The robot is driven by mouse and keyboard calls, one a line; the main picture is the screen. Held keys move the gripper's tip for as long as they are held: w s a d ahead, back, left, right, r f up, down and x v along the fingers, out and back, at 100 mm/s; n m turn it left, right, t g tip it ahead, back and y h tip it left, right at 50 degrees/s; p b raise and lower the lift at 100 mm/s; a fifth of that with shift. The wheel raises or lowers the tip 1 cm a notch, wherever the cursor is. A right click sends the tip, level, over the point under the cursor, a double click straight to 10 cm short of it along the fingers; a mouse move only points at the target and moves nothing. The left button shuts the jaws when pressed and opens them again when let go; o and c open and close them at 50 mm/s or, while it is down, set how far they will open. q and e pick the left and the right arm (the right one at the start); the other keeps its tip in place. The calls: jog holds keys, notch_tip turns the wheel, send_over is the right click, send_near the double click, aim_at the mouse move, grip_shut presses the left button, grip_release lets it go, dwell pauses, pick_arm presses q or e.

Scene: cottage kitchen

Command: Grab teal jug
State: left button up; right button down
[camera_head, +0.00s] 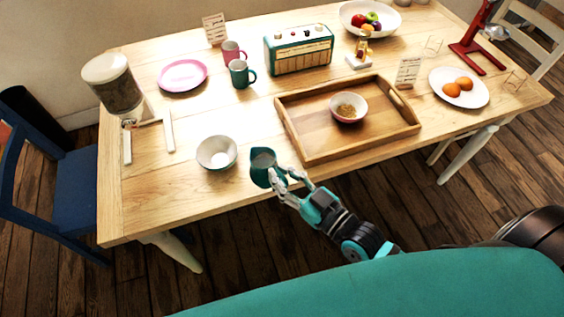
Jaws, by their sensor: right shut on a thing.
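The teal jug (262,165) is near the front edge of the wooden table, just right of a white bowl. My right gripper (277,178) reaches in from the lower right and is shut on the jug's right side. The fingers hide part of that side. The jug looks upright. I cannot tell whether its base touches the table. My left gripper is not in view.
A wooden tray (291,138) holding a small bowl (348,118) lies to the jug's right. A white bowl (217,164) stands close on its left. A teal mug (240,77), a pink mug (231,55) and a radio (300,59) stand behind.

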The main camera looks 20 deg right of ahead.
jog(key=shift+s+a+r, duration=0.15)
jog(key=shift+s+a, duration=0.15)
jog(key=shift+s, duration=0.6)
jog(key=shift+s+a+r, duration=0.1)
jog(key=shift+s+a, duration=0.15)
jog(key=shift+s, duration=0.65)
jog(key=shift+r, duration=0.1)
dwell(1.1)
